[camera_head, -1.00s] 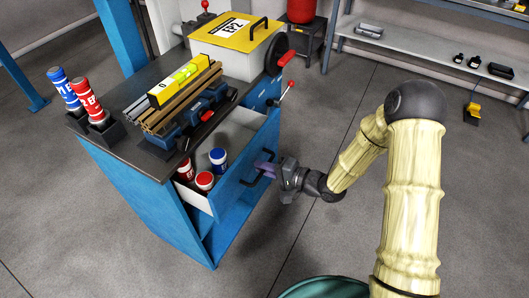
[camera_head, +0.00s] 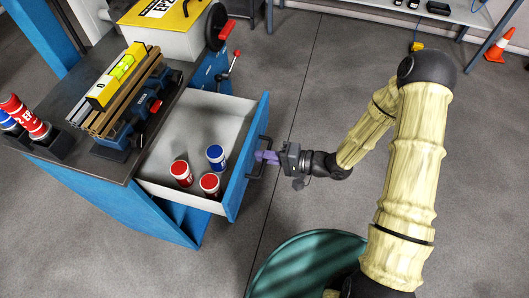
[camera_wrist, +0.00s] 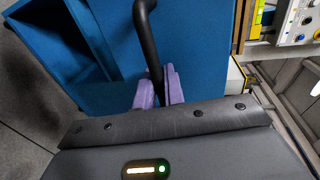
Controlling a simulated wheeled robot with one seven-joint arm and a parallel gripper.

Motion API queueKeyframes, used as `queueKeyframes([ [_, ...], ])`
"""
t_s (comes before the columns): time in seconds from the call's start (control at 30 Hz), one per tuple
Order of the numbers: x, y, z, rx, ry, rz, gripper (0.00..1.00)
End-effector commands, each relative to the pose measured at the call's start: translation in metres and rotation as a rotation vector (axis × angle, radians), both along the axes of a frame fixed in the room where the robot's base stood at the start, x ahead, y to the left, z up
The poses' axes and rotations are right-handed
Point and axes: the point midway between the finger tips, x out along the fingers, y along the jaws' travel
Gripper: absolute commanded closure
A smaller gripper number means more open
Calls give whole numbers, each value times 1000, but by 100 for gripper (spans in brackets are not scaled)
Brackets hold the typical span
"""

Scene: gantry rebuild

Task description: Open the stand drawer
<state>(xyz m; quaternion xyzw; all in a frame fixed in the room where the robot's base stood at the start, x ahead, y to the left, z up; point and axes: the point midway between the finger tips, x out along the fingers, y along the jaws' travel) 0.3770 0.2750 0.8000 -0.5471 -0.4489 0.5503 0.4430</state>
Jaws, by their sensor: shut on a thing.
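The stand drawer (camera_head: 243,162) is a white box with a blue front, pulled well out of the blue stand (camera_head: 110,190). Its black bar handle (camera_head: 262,146) is on the blue front. My gripper (camera_head: 266,156) has its purple fingers closed around the handle. In the wrist view the fingers (camera_wrist: 157,88) press on both sides of the black handle (camera_wrist: 148,40), in front of the blue drawer front (camera_wrist: 200,55). Inside the drawer stand two red cans, one (camera_head: 181,172) and another (camera_head: 209,184), and a blue can (camera_head: 215,156).
On the dark stand top are a vise with a yellow level (camera_head: 115,82), a yellow-lidded box (camera_head: 165,18) and red and blue cans (camera_head: 25,117) in a holder. Open floor (camera_head: 330,120) lies right of the drawer.

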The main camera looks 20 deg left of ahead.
Motion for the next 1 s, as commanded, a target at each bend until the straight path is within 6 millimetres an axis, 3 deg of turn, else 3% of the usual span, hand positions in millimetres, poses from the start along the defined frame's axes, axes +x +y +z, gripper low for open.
queueKeyframes([
  [0.2,1,0,0,0,-1,-2,100],
  [0.23,1,0,0,-1,-1,-2,85],
  [0.3,1,0,0,0,-1,-2,72],
  [0.33,1,0,0,0,-1,-2,71],
  [0.77,1,-1,0,0,-1,-3,71],
  [1.0,2,-22,5,-1,-2,-6,71],
])
